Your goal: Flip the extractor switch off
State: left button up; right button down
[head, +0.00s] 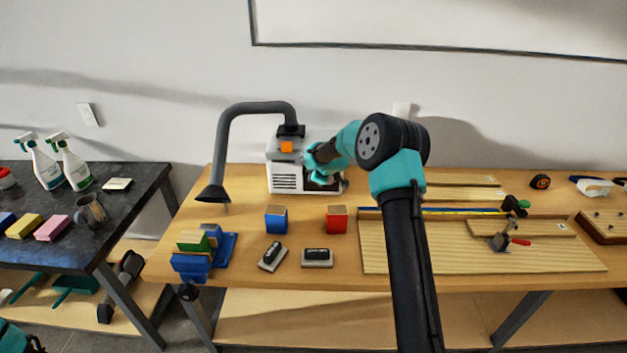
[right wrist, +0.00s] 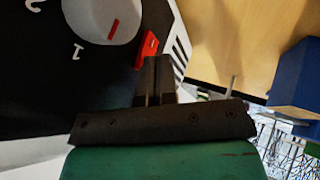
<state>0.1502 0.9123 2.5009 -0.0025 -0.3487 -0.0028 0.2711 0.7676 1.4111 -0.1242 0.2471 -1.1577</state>
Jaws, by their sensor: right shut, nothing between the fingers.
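The extractor (head: 285,183) is a white box with a dark grey bent hose (head: 222,130) at the back of the wooden bench. In the right wrist view its black panel (right wrist: 40,90) carries a white dial (right wrist: 100,18) with a red mark and a red switch (right wrist: 146,50). My right gripper (right wrist: 154,78) is shut and empty, its fingertips close to the switch. I cannot tell whether they touch it, nor which way the switch is set. In the head view my right gripper hides part of the panel.
A blue block (head: 276,220) and a red block (head: 336,220) stand in front of the extractor. A blue vise (head: 190,265) is at the bench's front left. Boards (head: 450,250) and a clamp lie at the right. A dark table (head: 120,205) stands left.

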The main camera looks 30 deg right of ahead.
jog(key=shift+w, duration=0.1)
jog(key=shift+w+d, duration=0.15)
jog(key=shift+r, duration=0.15)
jog(key=shift+r, duration=0.7)
dwell(0.4)
